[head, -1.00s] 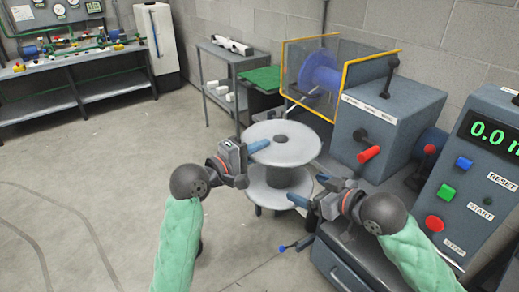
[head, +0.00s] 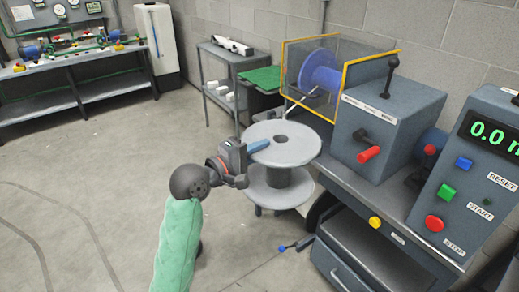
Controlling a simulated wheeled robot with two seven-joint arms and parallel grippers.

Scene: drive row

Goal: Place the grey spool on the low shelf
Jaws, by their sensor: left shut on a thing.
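The grey spool (head: 284,187) is upright in the middle of the head view, with two wide round flanges and a dark centre hole. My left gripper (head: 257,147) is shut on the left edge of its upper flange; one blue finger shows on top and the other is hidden. The spool appears to be in front of the machine bench, but what is under its lower flange is hard to tell. My right gripper is out of view. A grey shelf unit (head: 228,57) with a low shelf (head: 218,98) stands at the back.
The machine bench (head: 345,185) fills the right, with a red-handled lever (head: 369,154), a yellow button (head: 375,222) and a control box (head: 470,170). A blue reel (head: 320,72) sits behind a yellow-framed guard. A blue-tipped lever (head: 283,248) sticks out low. Floor at left is clear.

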